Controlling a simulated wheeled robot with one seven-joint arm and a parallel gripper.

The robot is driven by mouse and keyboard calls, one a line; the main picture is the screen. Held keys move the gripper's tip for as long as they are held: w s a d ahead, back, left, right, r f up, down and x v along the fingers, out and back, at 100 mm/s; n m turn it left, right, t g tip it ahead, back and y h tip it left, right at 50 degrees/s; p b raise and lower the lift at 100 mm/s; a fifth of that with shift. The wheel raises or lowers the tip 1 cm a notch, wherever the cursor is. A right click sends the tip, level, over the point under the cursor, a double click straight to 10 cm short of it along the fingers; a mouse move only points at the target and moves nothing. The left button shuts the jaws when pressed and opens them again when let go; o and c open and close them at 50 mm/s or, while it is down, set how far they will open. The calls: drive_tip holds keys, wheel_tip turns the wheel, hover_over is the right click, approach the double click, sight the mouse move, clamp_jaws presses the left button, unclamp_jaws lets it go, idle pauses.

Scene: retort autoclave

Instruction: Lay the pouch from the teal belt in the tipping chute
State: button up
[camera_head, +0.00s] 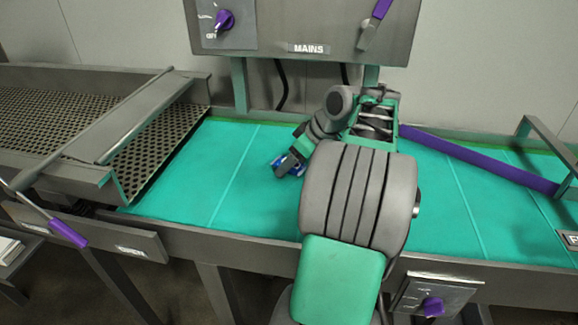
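The teal belt (235,150) runs across the middle of the view. My gripper (285,166) is low over the belt, left of my arm. A small blue and white thing, probably the pouch (277,161), shows at the fingertips. Most of it is hidden by the gripper. I cannot tell whether the fingers are closed on it or only around it, or whether it touches the belt. A perforated metal tray (155,148), probably the tipping chute, stands at the belt's left end. It has metal side walls, and no pouch shows on its visible part.
A purple-handled lever (68,234) is at the tray's front left. A metal bar (135,118) crosses the tray. A purple bar (480,160) slants over the belt on the right. A control box marked MAINS (309,48) stands behind the belt. The belt left of my gripper is clear.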

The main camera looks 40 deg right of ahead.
clamp_jaws()
idle(0.7)
drive_tip(key=shift+r, duration=0.15)
